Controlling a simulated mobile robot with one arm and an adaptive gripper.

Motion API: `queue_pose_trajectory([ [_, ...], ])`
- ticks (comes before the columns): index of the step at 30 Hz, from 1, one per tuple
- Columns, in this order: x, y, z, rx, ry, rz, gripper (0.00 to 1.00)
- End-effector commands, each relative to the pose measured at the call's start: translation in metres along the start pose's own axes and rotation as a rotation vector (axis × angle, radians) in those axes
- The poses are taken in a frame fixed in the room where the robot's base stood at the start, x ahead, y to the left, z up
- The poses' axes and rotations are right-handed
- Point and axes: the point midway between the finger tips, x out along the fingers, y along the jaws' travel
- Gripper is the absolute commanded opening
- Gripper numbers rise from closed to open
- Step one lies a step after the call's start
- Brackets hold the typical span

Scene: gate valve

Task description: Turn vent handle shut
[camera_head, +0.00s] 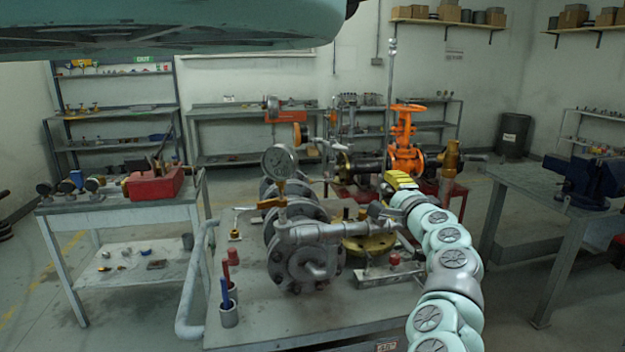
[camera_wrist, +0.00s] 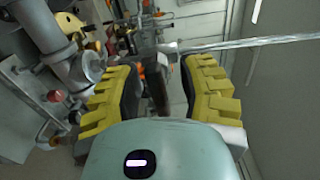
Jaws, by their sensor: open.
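My gripper (camera_head: 402,181) is above the right side of the pipe assembly, its yellow fingers pointing left and away from my body. In the wrist view my gripper (camera_wrist: 160,75) is open, with a wide gap between its yellow pads. A dark, narrow upright piece (camera_wrist: 158,92) shows in that gap, and a silver bar (camera_wrist: 250,42) runs off to the right beyond the fingertips. I cannot tell whether either is the vent handle, nor any contact. An orange lever (camera_head: 271,203) is under the round gauge (camera_head: 279,162). A thin grey lever (camera_head: 241,209) sits above a small brass fitting (camera_head: 235,235).
The assembly's grey flanged pipe (camera_head: 300,258) stands on the front table (camera_head: 265,333). A brass round flange (camera_head: 368,245) is below my gripper. Behind are an orange handwheel valve (camera_head: 405,135) and a brass valve (camera_head: 452,160). A bench with a blue vise (camera_head: 590,180) stands right.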

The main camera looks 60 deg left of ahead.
Motion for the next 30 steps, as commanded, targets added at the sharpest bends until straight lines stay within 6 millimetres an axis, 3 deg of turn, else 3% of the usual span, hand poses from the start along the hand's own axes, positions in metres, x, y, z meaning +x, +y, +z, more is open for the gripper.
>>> queue_pose_trajectory([
  [14,-0.007,-0.001,0.003,0.001,-0.006,-0.003,0.40],
  [30,-0.057,-0.001,0.003,0.001,-0.004,-0.002,0.40],
])
